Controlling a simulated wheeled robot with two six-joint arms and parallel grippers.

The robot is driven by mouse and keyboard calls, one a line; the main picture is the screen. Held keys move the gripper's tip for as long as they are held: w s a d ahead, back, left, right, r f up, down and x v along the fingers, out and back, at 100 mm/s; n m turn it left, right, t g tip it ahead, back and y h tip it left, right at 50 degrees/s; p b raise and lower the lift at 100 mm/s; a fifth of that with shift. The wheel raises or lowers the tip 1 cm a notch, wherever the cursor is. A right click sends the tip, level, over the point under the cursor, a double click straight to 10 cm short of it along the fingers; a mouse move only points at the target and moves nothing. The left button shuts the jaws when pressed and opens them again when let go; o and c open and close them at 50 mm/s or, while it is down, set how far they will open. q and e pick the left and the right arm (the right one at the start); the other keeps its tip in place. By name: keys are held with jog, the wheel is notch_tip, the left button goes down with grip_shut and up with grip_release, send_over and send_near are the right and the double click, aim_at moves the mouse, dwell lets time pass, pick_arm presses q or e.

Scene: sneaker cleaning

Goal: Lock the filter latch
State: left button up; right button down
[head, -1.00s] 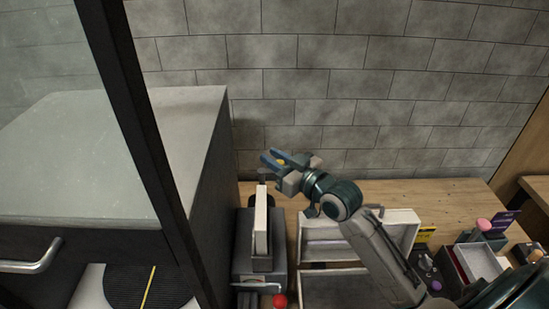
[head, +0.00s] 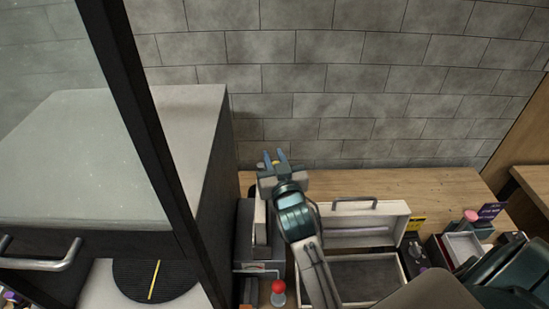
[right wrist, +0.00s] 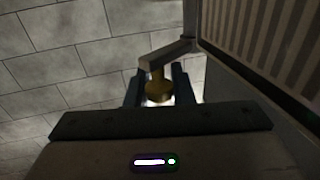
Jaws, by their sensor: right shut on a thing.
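The filter latch shows in the right wrist view as a grey bent bar (right wrist: 168,52) with a brass-yellow knob (right wrist: 158,88) at its end. My right gripper (head: 273,157) is at the far end of the dark filter housing (head: 243,240). Its two fingers are shut on the knob, one on each side, as the right wrist view (right wrist: 158,92) shows. A pale upright filter panel (head: 261,222) stands in the housing, partly hidden by my right arm. In the head view my gripper hides most of the latch. My left gripper is not in view.
A large grey-topped cabinet (head: 130,130) stands close on the left, behind a dark frame post. A white box with a handle (head: 360,222) and a red-knobbed lever (head: 278,288) are near my arm. The wooden counter (head: 420,181) is clear at the back right.

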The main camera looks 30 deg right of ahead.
jog(key=shift+s+a+m+h+b, duration=0.15)
jog(key=shift+m+h+b, duration=0.4)
jog(key=shift+h, duration=0.25)
jog(key=shift+g, duration=0.3)
jog(key=c, duration=1.3)
grip_release()
jog(key=shift+o, duration=0.2)
jog(key=shift+f, duration=0.1)
